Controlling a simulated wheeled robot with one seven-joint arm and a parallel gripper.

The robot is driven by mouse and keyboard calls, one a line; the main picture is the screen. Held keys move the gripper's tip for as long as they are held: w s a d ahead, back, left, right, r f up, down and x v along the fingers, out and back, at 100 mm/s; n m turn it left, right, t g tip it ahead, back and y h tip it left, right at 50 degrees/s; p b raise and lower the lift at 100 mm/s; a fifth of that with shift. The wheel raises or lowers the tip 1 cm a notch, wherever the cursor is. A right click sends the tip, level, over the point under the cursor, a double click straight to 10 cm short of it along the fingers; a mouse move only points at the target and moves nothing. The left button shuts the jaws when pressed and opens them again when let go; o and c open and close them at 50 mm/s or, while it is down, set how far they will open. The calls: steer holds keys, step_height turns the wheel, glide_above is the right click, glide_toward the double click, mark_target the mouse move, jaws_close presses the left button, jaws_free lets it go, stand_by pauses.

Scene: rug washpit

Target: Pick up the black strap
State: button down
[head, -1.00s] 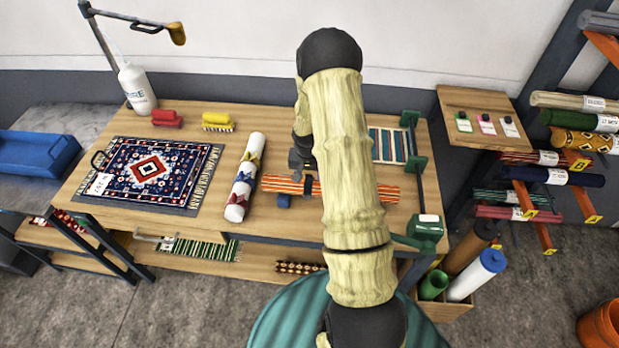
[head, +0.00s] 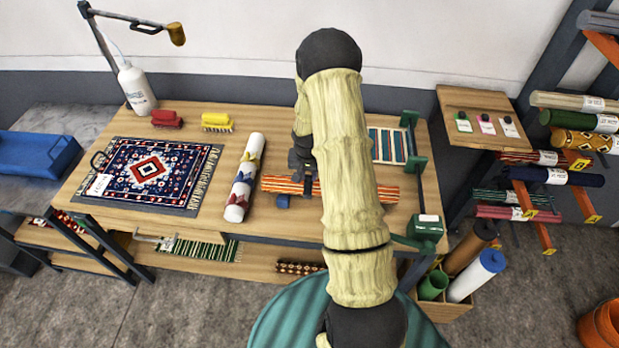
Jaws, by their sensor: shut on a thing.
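My gripper (head: 301,166) is over the orange-striped roll (head: 345,190) on the wooden table, partly behind my own arm. It is shut on a small dark thing that looks like the black strap (head: 316,187), just at the roll. My arm hides much of this spot, so I cannot tell whether the strap touches the roll. A small dark blue piece (head: 283,201) lies in front of the roll's left part.
A white roll (head: 243,178) with coloured ties and a patterned rug (head: 150,170) lie to the left. Red (head: 167,118) and yellow (head: 217,122) brushes stand at the back. A green-ended frame (head: 417,160) is on the right. The table's front edge is close.

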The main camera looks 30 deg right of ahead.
steer(key=shift+r, duration=0.1)
step_height(320, 180, up, 10)
steer(key=b, duration=0.3)
stand_by(0.7)
